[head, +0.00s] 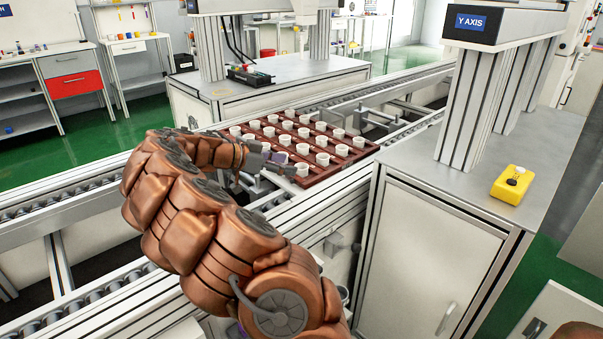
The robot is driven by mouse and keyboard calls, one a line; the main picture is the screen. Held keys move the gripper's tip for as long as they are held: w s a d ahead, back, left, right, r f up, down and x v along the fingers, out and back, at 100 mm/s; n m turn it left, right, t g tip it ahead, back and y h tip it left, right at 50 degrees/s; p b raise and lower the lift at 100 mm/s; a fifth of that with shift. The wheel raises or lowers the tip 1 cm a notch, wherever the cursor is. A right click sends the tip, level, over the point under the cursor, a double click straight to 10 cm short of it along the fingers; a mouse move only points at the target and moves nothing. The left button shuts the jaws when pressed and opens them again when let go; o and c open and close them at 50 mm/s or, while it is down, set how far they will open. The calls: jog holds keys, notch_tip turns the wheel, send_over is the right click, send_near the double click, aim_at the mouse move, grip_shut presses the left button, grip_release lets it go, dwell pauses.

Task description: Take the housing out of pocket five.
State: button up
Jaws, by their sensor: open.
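A dark red-brown tray (349,161) sits on the conveyor and holds rows of small white cup-like housings. One housing (302,170) stands at the tray's near edge, close to my gripper. Others stand behind it, such as one at the right (358,142). I cannot tell which pocket is number five, as no pocket labels are readable. My gripper (287,170) is at the tray's near left side, its fingers low over the edge beside the near housing. It is open. My arm hides part of the tray's left side.
The roller conveyor (85,197) runs left and right of the tray. A tall gantry post marked Y AXIS (490,90) stands on the right cabinet, with a yellow box (512,184) on its top. Another gantry bench (290,75) stands behind the tray.

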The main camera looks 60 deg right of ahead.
aim_at(298, 166)
jog(key=x, duration=0.4)
jog(key=shift+s, duration=0.25)
jog(key=shift+c, duration=0.4)
jog(key=c, duration=0.8)
